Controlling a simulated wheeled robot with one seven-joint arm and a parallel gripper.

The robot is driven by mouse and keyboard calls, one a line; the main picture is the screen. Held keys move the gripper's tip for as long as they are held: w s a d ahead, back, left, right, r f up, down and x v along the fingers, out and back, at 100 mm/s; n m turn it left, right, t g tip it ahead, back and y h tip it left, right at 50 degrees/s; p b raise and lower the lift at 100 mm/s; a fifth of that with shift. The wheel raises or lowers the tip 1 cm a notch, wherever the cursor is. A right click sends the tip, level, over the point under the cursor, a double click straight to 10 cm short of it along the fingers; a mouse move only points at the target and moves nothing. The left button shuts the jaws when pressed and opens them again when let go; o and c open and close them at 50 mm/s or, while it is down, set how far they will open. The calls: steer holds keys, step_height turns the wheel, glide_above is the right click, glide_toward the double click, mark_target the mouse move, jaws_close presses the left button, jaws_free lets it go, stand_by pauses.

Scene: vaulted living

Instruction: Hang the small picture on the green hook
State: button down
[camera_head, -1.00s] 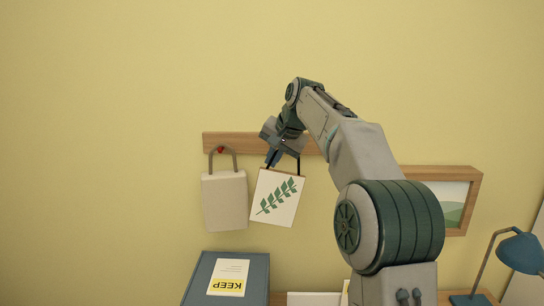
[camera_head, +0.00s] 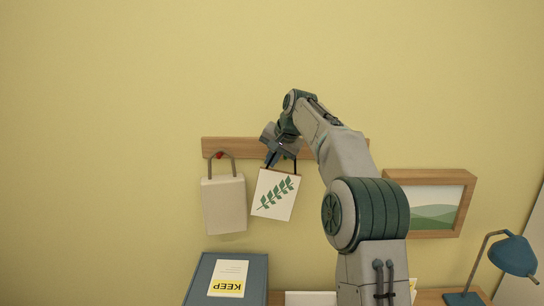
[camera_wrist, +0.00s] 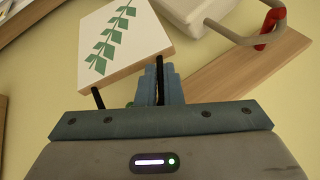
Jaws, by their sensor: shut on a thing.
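The small picture (camera_head: 275,196), white with a green leaf sprig, hangs slightly tilted by a dark cord below my gripper (camera_head: 271,163). In the wrist view, the picture (camera_wrist: 122,42) is beyond the blue fingers (camera_wrist: 160,84), which are shut on its black cord. The gripper is in front of the wooden rail (camera_head: 240,147). A small green bit (camera_wrist: 130,104) beside the fingers may be the green hook; it is mostly hidden, and I cannot tell whether the cord touches it.
A pale bag (camera_head: 224,205) hangs from the red hook (camera_head: 220,155), just left of the picture. A framed landscape (camera_head: 430,203) is on the wall at right. Below are a blue box (camera_head: 205,270) with a KEEP card (camera_head: 229,278) and a blue lamp (camera_head: 515,255).

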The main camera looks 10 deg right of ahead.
steer(key=shift+w+d+r+p, duration=0.15)
steer(key=shift+w+p, duration=0.55)
steer(key=shift+w, duration=0.1)
steer(key=shift+w+d+f, duration=0.1)
steer(key=shift+w+f, duration=0.5)
steer(key=shift+w, duration=0.05)
steer(key=c, duration=1.5)
jaws_free()
steer(key=shift+f, duration=0.25)
steer(key=shift+d, duration=0.1)
